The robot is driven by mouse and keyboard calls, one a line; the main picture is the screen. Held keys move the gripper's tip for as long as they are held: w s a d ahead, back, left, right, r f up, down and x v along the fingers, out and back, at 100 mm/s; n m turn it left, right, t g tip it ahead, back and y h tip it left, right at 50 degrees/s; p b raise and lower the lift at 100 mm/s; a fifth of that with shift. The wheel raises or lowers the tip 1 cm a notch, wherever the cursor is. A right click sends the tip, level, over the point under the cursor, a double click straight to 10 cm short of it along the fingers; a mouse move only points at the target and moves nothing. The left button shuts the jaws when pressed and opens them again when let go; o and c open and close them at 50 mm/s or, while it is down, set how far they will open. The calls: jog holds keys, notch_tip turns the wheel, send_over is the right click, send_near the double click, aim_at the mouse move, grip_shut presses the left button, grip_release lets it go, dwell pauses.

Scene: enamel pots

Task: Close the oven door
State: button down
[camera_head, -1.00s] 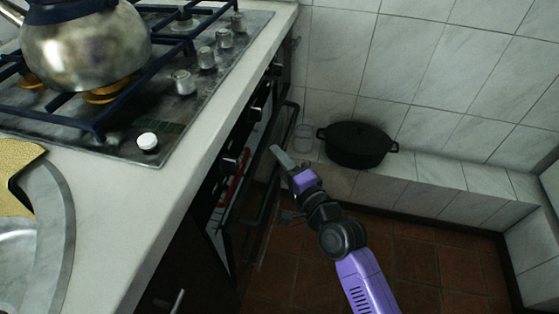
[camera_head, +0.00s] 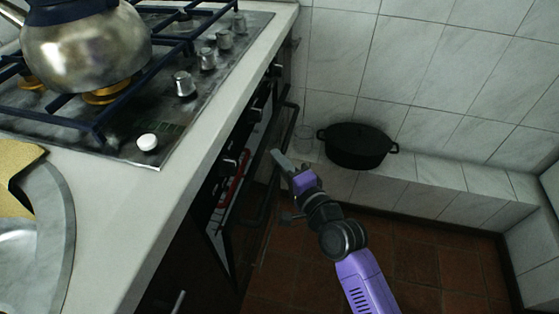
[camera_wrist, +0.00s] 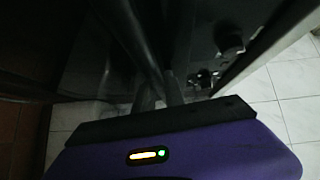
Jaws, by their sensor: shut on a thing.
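The oven door (camera_head: 250,225) is a dark panel below the counter in the head view. It stands partly open, tilted out from the oven front, with a gap showing the oven inside and something red (camera_head: 231,188). A dark bar handle (camera_head: 286,125) runs along the door. My gripper (camera_head: 278,158) is at this handle, coming from the right. In the wrist view my gripper (camera_wrist: 160,95) has its fingers close together at a dark bar (camera_wrist: 140,45), shut on the door handle. The exact contact is dark and hard to make out.
The stove top with knobs (camera_head: 184,84) and a metal kettle (camera_head: 85,45) is on the counter (camera_head: 120,205) at left. The tiled floor (camera_head: 420,255) at right is clear.

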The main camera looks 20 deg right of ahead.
aim_at(265, 156)
dwell(0.9)
jog(key=shift+w+a+r+p, duration=0.15)
jog(key=shift+a+r+p, duration=0.1)
jog(key=shift+p, duration=0.45)
jog(key=shift+w+a+r+p, duration=0.2)
jog(key=shift+w+a+p, duration=0.35)
jog(key=shift+p, duration=0.65)
jog(key=shift+w+a+n+g+p, duration=0.35)
jog(key=shift+a+p, duration=0.3)
jog(key=shift+p, duration=0.35)
jog(key=shift+w+a+f+p, duration=0.15)
jog(key=shift+w+a+p, duration=0.25)
jog(key=shift+a, duration=0.15)
